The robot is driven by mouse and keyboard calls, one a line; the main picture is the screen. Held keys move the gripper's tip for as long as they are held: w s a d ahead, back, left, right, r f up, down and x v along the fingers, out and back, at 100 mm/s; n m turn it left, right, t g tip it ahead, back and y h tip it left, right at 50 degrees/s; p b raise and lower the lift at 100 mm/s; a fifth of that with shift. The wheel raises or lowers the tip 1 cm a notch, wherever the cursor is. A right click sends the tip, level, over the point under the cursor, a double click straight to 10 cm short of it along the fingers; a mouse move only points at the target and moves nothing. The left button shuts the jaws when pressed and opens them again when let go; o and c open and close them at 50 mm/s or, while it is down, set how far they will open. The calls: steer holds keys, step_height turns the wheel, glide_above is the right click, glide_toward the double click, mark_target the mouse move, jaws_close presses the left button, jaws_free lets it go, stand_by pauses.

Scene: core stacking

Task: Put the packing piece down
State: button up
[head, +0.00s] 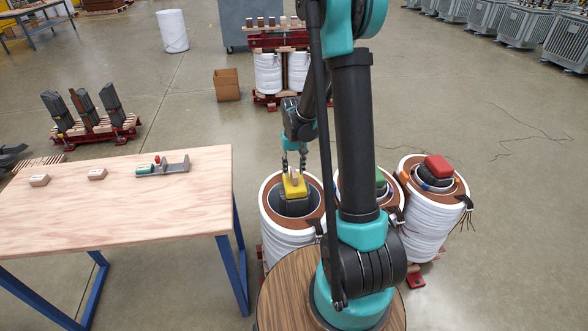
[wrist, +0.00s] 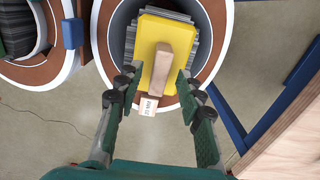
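A pale wooden packing piece (wrist: 172,68) with a "25 mm" label on its end lies on a yellow cap (wrist: 147,62) in the wrist view. The piece also shows in the head view (head: 294,175). The yellow cap (head: 295,190) tops a dark laminated core inside the nearest white-wrapped coil (head: 285,238). My gripper (wrist: 158,80) has its two fingers spread, one on each side of the piece, with gaps visible between them and the wood. In the head view my gripper (head: 294,161) is just above the piece.
Two similar coils stand to the right, one with a green cap (head: 381,179) and one with a red cap (head: 437,165). A wooden table (head: 150,215) at left holds two wooden blocks (head: 97,174) and a grey gauge-like tool (head: 172,168).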

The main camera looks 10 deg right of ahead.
mark_target(294, 172)
step_height(294, 172, up, 11)
steer(key=s+d+f+t, duration=0.1)
steer(key=s+d+t, duration=0.1)
steer(key=s, duration=0.9)
steer(key=s+d+f+t, duration=0.2)
steer(key=s, duration=0.9)
steer(key=shift+f, duration=0.25)
stand_by(0.4)
